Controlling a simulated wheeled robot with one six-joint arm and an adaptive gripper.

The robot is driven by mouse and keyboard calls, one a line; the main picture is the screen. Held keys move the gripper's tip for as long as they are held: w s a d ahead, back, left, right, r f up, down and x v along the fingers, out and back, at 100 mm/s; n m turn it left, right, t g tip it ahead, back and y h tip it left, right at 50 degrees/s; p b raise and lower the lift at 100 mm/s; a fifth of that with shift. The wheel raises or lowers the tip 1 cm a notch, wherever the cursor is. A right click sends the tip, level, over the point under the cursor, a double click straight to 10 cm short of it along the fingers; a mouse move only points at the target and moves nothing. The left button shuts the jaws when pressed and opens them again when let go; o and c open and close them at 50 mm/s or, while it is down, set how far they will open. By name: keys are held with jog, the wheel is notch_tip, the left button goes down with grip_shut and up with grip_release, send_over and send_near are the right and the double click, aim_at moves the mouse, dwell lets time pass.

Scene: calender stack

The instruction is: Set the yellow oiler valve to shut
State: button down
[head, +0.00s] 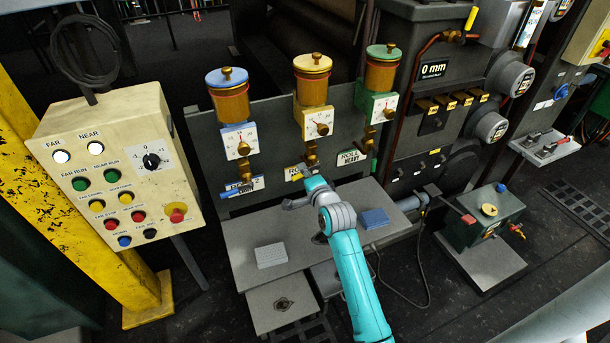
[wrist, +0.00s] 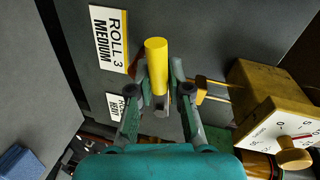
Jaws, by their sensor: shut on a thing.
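The yellow oiler (head: 312,75) is the middle of three oilers on the grey machine panel, with a white dial (head: 317,122) below its cup. In the wrist view, the oiler's yellow valve handle (wrist: 156,62) stands between the two fingers of my gripper (wrist: 161,85). My gripper is shut on this handle. The dial also shows in the wrist view (wrist: 283,130), at the lower right, beside a brass block. In the head view, my gripper (head: 305,174) is at the valve below the yellow oiler, and my wrist hides most of the handle there.
A blue oiler (head: 228,95) stands to the left and a green oiler (head: 381,70) close to the right. A "ROLL 3 MEDIUM" label (wrist: 109,40) is on the panel beside the handle. A grey shelf (head: 330,240) lies below, with a blue block (head: 375,218) on it.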

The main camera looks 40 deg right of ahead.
jog(key=shift+r+m, duration=0.25)
jog(key=shift+m, duration=0.45)
jog(key=c, duration=1.1)
grip_release()
jog(key=shift+s, duration=0.1)
jog(key=v, duration=1.2)
jog(key=shift+d, duration=0.2)
